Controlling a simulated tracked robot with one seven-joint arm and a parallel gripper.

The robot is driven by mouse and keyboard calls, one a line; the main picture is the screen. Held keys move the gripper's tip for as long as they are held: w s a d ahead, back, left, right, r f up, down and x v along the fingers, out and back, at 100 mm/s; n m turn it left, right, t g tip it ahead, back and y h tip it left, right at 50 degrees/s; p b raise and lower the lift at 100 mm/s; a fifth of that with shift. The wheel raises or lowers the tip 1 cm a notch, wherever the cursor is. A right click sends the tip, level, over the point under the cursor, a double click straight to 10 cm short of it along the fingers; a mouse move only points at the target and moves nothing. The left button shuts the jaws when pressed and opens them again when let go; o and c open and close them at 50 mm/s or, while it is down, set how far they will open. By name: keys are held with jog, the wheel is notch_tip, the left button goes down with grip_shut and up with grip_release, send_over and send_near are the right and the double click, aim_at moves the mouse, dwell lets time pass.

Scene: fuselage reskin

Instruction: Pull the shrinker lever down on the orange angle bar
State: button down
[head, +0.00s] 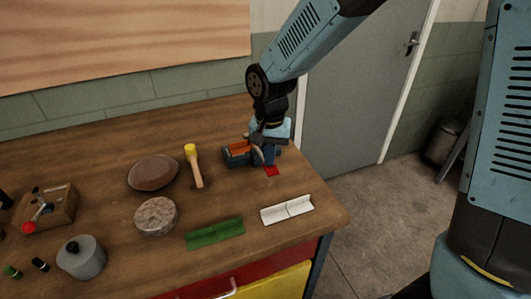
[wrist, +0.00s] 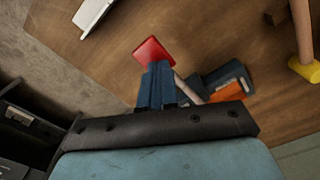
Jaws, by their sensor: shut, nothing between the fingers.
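The shrinker (head: 231,160) is a dark blue-grey block at the table's back right; it also shows in the wrist view (wrist: 212,78). The orange angle bar (head: 237,148) sits in it, and its orange end shows in the wrist view (wrist: 228,92). The lever's red handle (head: 271,171) sticks out toward the front right, and its pale shaft (wrist: 187,87) runs back to the shrinker. My gripper (wrist: 158,68) is shut and empty. Its fingertips overlap the near edge of the red handle (wrist: 152,50) in the wrist view; whether they touch cannot be told.
A white angle piece (head: 287,209) and a green one (head: 215,233) lie in front. A yellow-headed mallet (head: 194,166), a brown rounded pad (head: 153,172) and a grey round block (head: 156,216) lie to the left. The table's right edge is close to the shrinker.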

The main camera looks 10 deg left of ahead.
notch_tip(320, 180, up, 9)
dwell(1.2)
jog(key=shift+f, duration=0.1)
dwell(0.5)
jog(key=s+d+r+t, duration=0.1)
jog(key=d+r, duration=0.3)
jog(key=d, duration=0.5)
jog(key=d+r+t, duration=0.2)
jog(key=d+r, duration=0.2)
jog(key=d, duration=0.4)
jog(key=s+d+r+t, duration=0.2)
jog(key=s+d, duration=0.8)
jog(key=d, duration=0.5)
jog(key=shift+r+t, duration=0.3)
jog(key=shift+r, duration=0.25)
